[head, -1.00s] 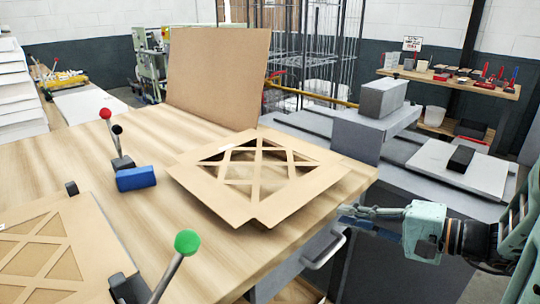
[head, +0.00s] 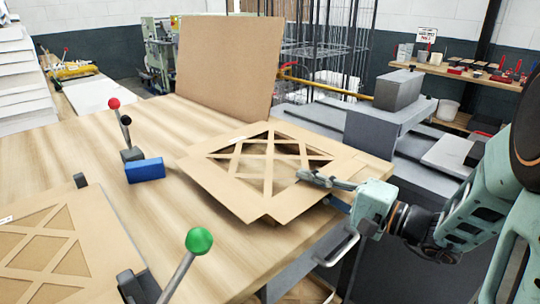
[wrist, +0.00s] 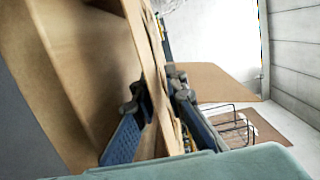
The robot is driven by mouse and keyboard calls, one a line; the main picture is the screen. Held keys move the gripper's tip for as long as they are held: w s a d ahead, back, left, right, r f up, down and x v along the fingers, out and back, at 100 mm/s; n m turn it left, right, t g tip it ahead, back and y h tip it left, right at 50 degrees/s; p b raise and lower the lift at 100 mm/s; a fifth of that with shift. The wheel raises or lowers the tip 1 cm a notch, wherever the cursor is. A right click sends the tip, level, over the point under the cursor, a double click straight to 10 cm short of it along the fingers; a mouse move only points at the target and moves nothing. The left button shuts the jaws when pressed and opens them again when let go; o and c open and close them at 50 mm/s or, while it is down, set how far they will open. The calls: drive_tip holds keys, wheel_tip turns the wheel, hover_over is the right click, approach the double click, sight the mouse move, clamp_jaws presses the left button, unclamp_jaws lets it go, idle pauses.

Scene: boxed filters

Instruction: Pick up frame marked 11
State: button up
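A brown cardboard frame (head: 215,188) with diagonal lattice strips lies on the wooden table, its right corner near the table's edge. A second lattice frame (head: 95,235) lies at the lower left, with a small white label whose marking is unreadable. I cannot read 11 on either frame. My gripper (head: 310,179) is at the right front side of the first frame, with a finger showing over its border.
A blue block (head: 145,169) and a red-knobbed lever (head: 124,122) stand left of the frame. A green-knobbed lever (head: 190,255) rises in front. A tall cardboard panel (head: 226,68) stands behind. Grey machinery (head: 385,125) lies to the right.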

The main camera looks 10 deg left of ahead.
drive_tip(key=shift+x, duration=1.4)
clamp_jaws()
